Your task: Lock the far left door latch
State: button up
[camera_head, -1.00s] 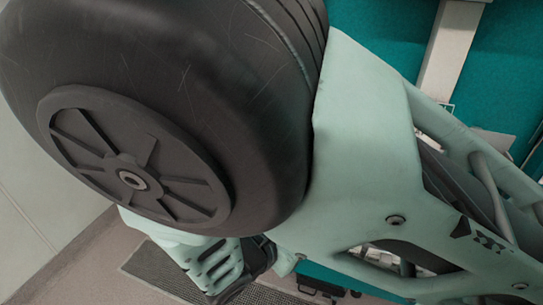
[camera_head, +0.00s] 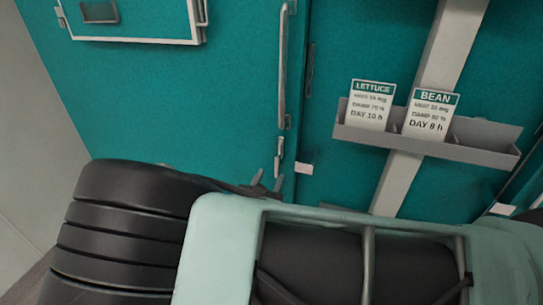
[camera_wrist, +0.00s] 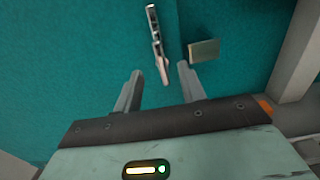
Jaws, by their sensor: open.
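The far left door (camera_head: 150,110) is teal and looks closed. Its small metal latch (camera_head: 279,155) sits near the door's right edge, below a long vertical handle. The latch lever hangs almost straight down, apart from a pale catch block (camera_head: 304,168) to its right. In the wrist view the latch (camera_wrist: 157,45) points down between my fingers, and the catch block (camera_wrist: 205,51) is up and right. My gripper (camera_wrist: 160,84) is open and empty, its fingertips just below and either side of the lever's lower end. In the head view my gripper (camera_head: 267,183) is partly hidden by my arm.
A long metal handle (camera_head: 283,70) stands above the latch. A white-framed panel (camera_head: 130,38) is at the upper left. A grey card holder (camera_head: 425,146) with LETTUCE and BEAN cards is on a pale post to the right. A pale wall (camera_head: 40,150) lies left.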

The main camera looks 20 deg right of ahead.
aim_at(276, 166)
jog(key=x, duration=0.7)
jog(key=shift+p, duration=0.35)
grip_shut()
